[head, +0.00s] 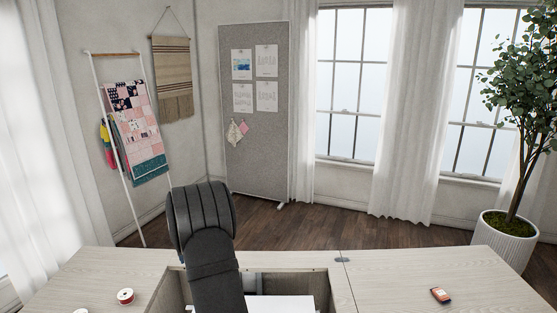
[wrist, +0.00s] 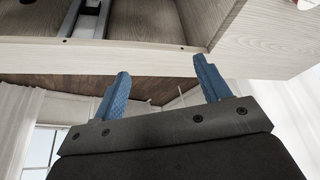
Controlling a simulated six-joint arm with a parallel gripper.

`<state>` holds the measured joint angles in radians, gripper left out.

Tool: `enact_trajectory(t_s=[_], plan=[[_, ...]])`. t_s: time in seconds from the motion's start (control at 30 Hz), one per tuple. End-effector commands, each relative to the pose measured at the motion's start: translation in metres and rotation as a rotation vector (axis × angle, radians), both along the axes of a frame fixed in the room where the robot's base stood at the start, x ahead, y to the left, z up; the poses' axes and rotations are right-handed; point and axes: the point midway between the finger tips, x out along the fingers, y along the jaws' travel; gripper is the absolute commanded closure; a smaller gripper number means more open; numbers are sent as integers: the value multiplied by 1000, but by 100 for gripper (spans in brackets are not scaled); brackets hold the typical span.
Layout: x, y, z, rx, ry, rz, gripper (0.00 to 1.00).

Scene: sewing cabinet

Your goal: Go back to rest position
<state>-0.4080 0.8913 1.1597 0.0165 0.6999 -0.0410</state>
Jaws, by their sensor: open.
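My gripper (wrist: 160,65) shows in the wrist view with its two blue fingers wide apart and nothing between them. The pale wood edge of the sewing cabinet (wrist: 140,58) runs just past the fingertips, and I cannot tell whether they touch it. In the head view my dark arm rises over the open well of the cabinet (head: 95,272), and my gripper is hidden there. The wrist picture appears upside down, with window and curtain at the bottom left.
A small orange and dark item (head: 440,295) lies on the right. A white flat surface (head: 280,304) shows in the well. A potted plant (head: 505,235) stands behind at right.

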Motion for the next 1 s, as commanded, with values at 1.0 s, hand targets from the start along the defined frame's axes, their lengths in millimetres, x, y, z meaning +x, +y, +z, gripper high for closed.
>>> enact_trajectory(t_s=[1.0], plan=[[43,-200,0,0,1,-322,31]])
